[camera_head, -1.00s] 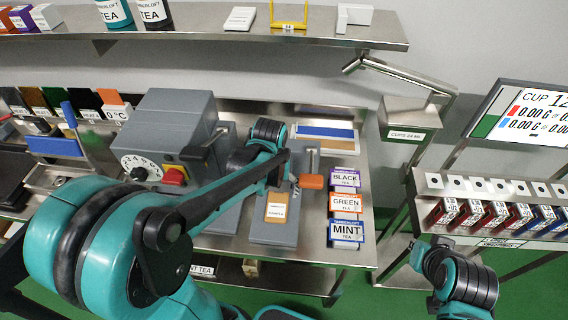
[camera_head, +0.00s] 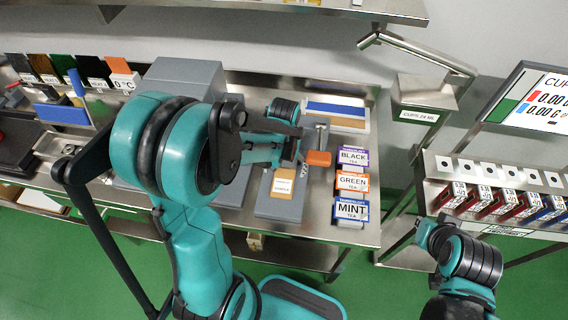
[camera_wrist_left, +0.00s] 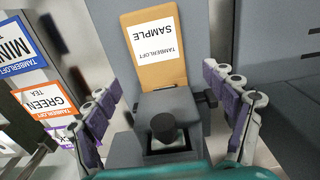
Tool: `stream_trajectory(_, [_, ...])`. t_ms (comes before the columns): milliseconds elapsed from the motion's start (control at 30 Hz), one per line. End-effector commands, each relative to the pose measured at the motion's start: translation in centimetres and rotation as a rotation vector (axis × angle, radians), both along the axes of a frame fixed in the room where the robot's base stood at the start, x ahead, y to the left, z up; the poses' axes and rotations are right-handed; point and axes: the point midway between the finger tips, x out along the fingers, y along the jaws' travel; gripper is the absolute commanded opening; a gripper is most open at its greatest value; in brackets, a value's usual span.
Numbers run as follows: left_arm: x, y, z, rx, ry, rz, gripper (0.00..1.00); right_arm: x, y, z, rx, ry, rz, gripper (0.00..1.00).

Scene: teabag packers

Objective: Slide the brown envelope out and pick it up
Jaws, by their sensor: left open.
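The brown envelope (camera_head: 284,176) lies on a grey sloped block (camera_head: 272,208) on the steel table in the head view. In the left wrist view the brown envelope (camera_wrist_left: 181,74) bears a white SAMPLE label and lies flat, its near end against a grey part of a fixture with a black knob (camera_wrist_left: 164,127). My left gripper (camera_head: 298,152) is over the far end of this fixture. In the left wrist view its purple-padded fingers (camera_wrist_left: 165,98) are spread wide either side of the fixture, holding nothing. Part of my right arm shows at lower right, but its fingers do not.
An orange-ended handle (camera_head: 318,158) rises beside my left gripper. A tray with a blue bar (camera_head: 335,111) lies behind. A large grey machine (camera_head: 188,78) stands to the left.

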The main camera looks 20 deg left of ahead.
Motion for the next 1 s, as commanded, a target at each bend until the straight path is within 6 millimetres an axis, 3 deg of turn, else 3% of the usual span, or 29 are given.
stream_trajectory(200, [0.0,0.0,-2.7,0.0,0.0,0.0,0.84,0.0,0.0,-0.9,0.0,0.0,0.0,0.0])
stream_trajectory(600, [0.0,0.0,-3.2,0.0,0.0,0.0,0.84,0.0,0.0,-1.0,0.0,0.0,0.0,0.0])
stream_trajectory(800, [0.0,0.0,-3.2,0.0,0.0,0.0,0.32,0.0,0.0,-1.0,0.0,0.0,0.0,0.0])
stream_trajectory(1000, [0.0,0.0,-3.2,0.0,0.0,0.0,0.32,0.0,0.0,-1.0,0.0,0.0,0.0,0.0])
